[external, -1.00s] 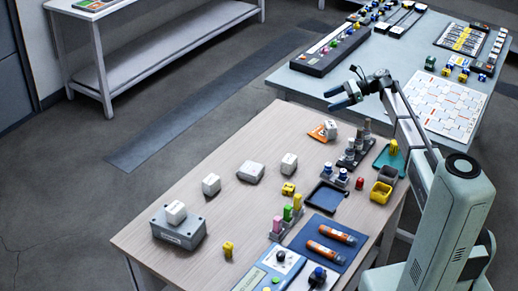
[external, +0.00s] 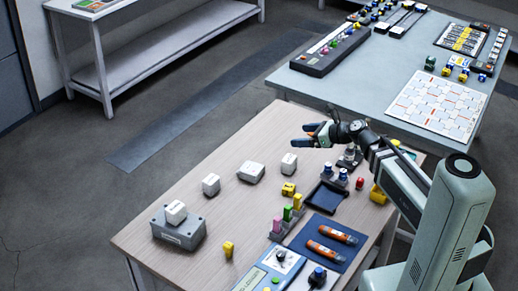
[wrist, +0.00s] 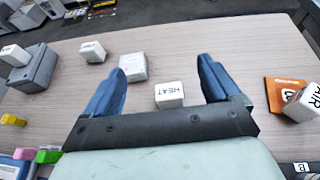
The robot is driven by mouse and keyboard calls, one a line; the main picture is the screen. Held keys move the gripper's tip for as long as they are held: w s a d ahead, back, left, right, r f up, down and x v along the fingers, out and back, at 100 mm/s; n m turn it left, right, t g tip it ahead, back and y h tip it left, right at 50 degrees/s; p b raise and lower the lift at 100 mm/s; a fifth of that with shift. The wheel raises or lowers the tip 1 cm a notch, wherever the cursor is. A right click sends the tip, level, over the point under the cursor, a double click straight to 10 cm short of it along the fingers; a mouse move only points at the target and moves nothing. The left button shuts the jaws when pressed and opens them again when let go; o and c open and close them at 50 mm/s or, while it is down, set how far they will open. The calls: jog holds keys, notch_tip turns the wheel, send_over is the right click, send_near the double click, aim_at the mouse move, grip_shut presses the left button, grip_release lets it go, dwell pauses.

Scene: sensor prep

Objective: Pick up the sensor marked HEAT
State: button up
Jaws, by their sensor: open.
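The white sensor marked HEAT (wrist: 169,95) sits on the wooden table, its label facing up in the wrist view. It appears to be the white block (external: 289,163) just left of and below my gripper in the external view. My gripper (external: 309,135) is open and empty, above the table. In the wrist view the HEAT sensor shows between the two blue fingers of my gripper (wrist: 162,70), with no finger visibly touching it.
Other white blocks (external: 251,171) (external: 211,184) stand to the left, and one (external: 175,212) on a grey box (external: 180,235). A dark tray (external: 326,195) is nearby.

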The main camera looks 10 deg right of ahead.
send_near(285, 160)
jog(key=w, duration=0.1)
jog(key=w+a+f, duration=0.1)
jog(key=w+f, duration=0.1)
jog(key=shift+w+a+f, duration=0.1)
jog(key=shift+w+a, duration=0.05)
jog(key=shift+a, duration=0.1)
jog(key=shift+x, duration=3.75)
jog(key=c, duration=1.1)
